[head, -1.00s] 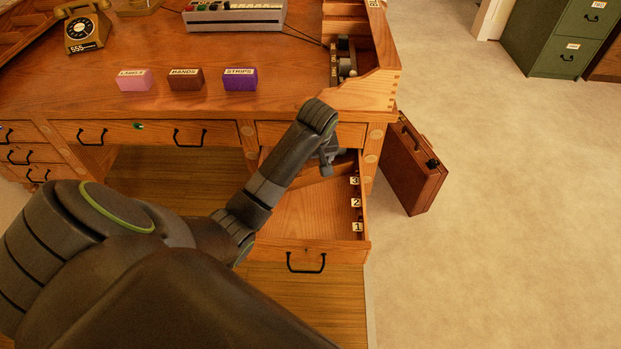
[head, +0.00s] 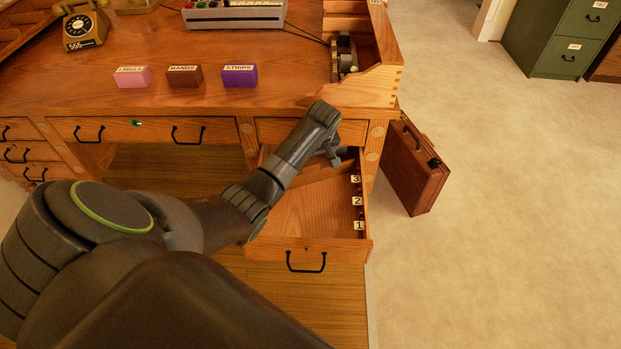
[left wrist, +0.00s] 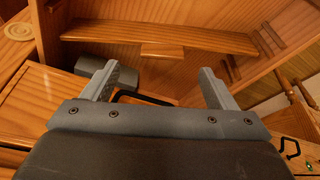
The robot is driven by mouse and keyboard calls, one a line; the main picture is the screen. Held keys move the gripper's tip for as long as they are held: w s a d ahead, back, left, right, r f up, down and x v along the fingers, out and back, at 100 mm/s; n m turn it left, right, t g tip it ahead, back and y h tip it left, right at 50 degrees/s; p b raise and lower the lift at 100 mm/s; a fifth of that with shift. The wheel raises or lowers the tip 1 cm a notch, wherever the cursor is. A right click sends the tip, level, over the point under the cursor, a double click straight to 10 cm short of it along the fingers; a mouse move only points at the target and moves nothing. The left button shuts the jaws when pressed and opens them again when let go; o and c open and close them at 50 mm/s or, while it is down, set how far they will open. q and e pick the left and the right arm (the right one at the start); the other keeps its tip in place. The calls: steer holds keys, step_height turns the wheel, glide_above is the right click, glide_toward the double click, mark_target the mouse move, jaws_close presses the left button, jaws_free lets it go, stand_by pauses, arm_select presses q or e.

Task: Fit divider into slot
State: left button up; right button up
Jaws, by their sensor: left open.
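The drawer (head: 340,252) is pulled out under the desk's right end. Tags 1 (head: 359,225), 2 (head: 357,201) and 3 (head: 355,179) run along its right inner wall, 1 nearest the front. My left gripper (head: 334,152) is over the rear of the drawer, partly hidden by its own wrist. The left wrist view shows its two fingers (left wrist: 158,84) apart with nothing between them. A wooden divider (left wrist: 205,40) with a short middle tab lies across the drawer beyond the fingertips, apart from them. I cannot tell whether its ends sit in a slot. My right gripper is not visible.
The desktop (head: 120,105) edge is close above the drawer. Pink (head: 132,76), brown (head: 184,76) and purple (head: 239,75) labelled blocks stand on it. A brown briefcase (head: 415,172) stands on the floor right of the drawer. Open floor lies farther right.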

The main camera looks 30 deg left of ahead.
mark_target(311, 166)
arm_select(q)
steer(key=shift+b+x, duration=0.7)
steer(key=shift+x, duration=2.1)
steer(key=shift+s, duration=0.25)
steer(key=c, duration=1.4)
